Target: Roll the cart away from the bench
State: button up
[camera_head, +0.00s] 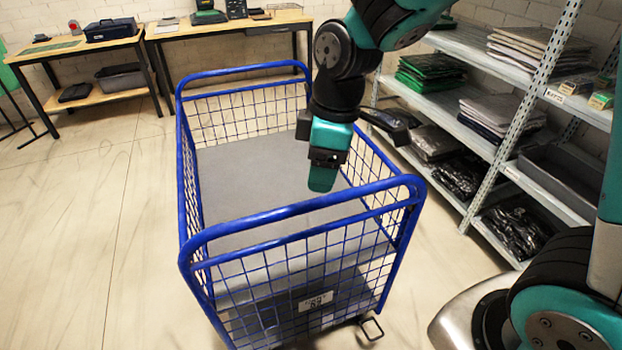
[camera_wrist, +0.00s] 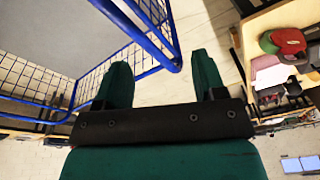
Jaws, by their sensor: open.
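The cart (camera_head: 310,205) is a blue-framed wire-mesh cart with a grey inner deck and a raised handle rail at each end. Its far end is close to the wooden bench (camera_head: 230,28) at the back. My gripper (camera_head: 323,172) hangs over the cart's right side, inside the near handle in the head view. In the wrist view, my gripper (camera_wrist: 163,72) has its two green fingers spread apart with nothing held. A blue cart rail (camera_wrist: 140,28) with its corner shows between the fingers; I cannot tell how far beyond them it is. The fingertips' contact with the cart is not clear.
A metal shelf rack (camera_head: 490,130) with folded and bagged garments stands close along the cart's right side. A second bench (camera_head: 80,48) stands at the back left. Open floor (camera_head: 90,220) lies left of the cart. The wrist view shows a table with caps (camera_wrist: 285,42).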

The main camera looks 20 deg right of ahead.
aim_at(318, 199)
jog(key=w+d+f+n+h+p, duration=0.1)
jog(key=w+d+n+h+p, duration=0.15)
jog(key=w+n+p, duration=0.4)
jog(key=shift+m+y, duration=0.35)
jog(key=shift+m, duration=0.5)
jog(key=f+b, duration=0.4)
jog(key=f, duration=0.1)
jog(key=f+b, duration=0.4)
jog(key=f, duration=0.1)
jog(key=w+f+b, duration=0.1)
jog(key=f+b, duration=0.3)
jog(key=shift+d+f+b, duration=0.1)
jog(key=shift+f+b, duration=0.25)
jog(key=shift+f, duration=0.05)
jog(key=shift+c, duration=0.5)
